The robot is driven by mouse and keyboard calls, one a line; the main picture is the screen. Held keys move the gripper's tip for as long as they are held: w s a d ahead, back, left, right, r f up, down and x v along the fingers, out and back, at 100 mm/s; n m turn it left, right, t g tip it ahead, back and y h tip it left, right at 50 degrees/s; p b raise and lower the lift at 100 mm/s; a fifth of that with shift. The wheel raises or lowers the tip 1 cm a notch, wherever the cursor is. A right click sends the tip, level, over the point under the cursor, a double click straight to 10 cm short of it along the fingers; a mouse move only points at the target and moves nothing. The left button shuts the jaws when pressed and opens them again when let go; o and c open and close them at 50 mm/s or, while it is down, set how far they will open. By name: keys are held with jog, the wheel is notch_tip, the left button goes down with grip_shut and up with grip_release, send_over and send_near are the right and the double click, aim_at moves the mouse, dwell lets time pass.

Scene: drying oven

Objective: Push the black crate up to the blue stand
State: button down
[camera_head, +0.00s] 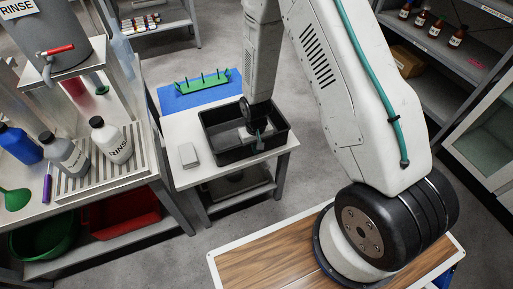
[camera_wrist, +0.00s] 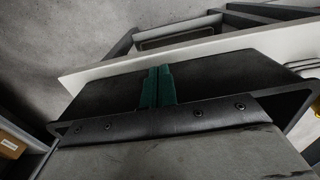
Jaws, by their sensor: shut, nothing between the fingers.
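The black crate (camera_head: 232,159) sits on a small white table (camera_head: 185,135). The blue stand (camera_head: 172,100) is a flat blue surface at the table's far end, with a green rack on it. The crate's far side is close to the stand's near edge; I cannot tell whether they touch. In the wrist view the green fingers (camera_wrist: 157,88) are together and empty, in front of the crate's dark wall (camera_wrist: 220,75). Whether they touch the wall is unclear.
A small grey box (camera_head: 188,155) lies on the table left of the crate. A bench with several bottles (camera_head: 110,140) stands close on the left. Shelves (camera_head: 450,60) stand at the right. Grey floor is clear behind the table.

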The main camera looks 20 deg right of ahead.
jog(key=w, duration=1.3)
jog(key=shift+w, duration=0.25)
